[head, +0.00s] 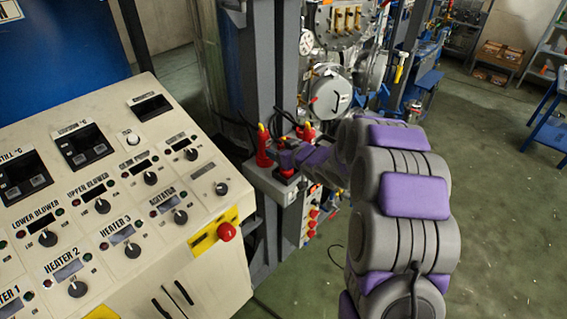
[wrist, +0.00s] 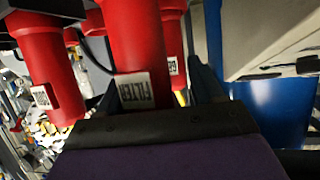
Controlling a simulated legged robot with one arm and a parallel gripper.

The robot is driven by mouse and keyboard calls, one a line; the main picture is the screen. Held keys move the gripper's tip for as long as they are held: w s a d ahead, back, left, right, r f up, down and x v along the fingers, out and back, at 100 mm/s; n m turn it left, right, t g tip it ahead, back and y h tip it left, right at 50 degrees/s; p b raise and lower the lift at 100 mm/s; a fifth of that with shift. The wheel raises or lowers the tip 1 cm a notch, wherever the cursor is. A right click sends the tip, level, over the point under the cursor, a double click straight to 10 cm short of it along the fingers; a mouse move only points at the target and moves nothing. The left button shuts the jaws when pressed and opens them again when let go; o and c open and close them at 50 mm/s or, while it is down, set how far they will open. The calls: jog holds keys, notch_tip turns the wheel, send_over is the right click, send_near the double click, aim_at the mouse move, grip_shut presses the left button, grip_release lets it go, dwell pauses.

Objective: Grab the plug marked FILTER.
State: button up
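The red plug marked FILTER (wrist: 137,45) is in the middle of the wrist view, its white label lying just beyond the dark edge of my gripper (wrist: 150,125). The lower end of the plug is hidden behind that edge. In the head view my gripper (head: 284,158) is at the small grey socket box, right beside a red plug (head: 263,148). I cannot tell which label that plug bears. Whether the fingers are closed around the FILTER plug or only near it does not show.
Another labelled red plug (wrist: 45,65) stands close on the left, and one (wrist: 173,45) is partly hidden on the right. In the head view a further red plug (head: 307,132) is behind my gripper. The control panel (head: 110,200) is at left; a grey column (head: 265,80) rises behind the box.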

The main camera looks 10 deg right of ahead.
jog(key=shift+d, duration=0.8)
jog(key=c, duration=0.4)
jog(key=shift+d, duration=0.2)
jog(key=c, duration=0.3)
jog(key=shift+a, duration=0.4)
jog(key=c, duration=0.3)
jog(key=shift+a, duration=0.4)
jog(key=shift+c, duration=0.4)
jog(key=shift+d+r, duration=0.1)
jog(key=shift+r, duration=0.05)
